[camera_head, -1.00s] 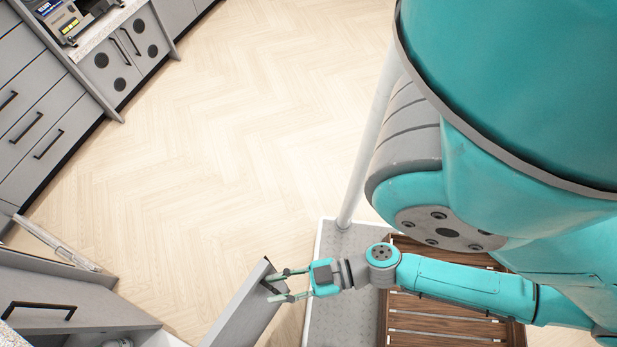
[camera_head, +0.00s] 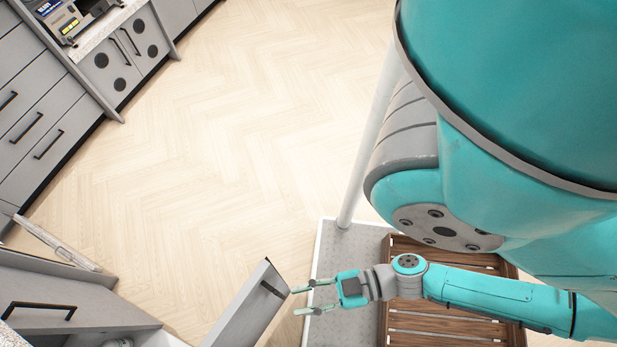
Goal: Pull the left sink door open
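The sink door (camera_head: 241,312) is a grey cabinet door standing swung open at the bottom of the view, its dark handle (camera_head: 270,289) near its free top edge. My gripper (camera_head: 298,300) is just right of the door. Its two fingers are spread apart with nothing between them. The upper fingertip is close to the door's edge by the handle; I cannot tell whether it touches. The cabinet's inside shows a little at the bottom, with a white round item (camera_head: 118,343) partly cut off.
Another grey panel with a black handle (camera_head: 40,308) is at the lower left. Drawers (camera_head: 40,125) and a vented cabinet (camera_head: 125,58) line the upper left. A wooden slatted deck (camera_head: 440,318) lies under my arm. The herringbone floor (camera_head: 220,130) is clear.

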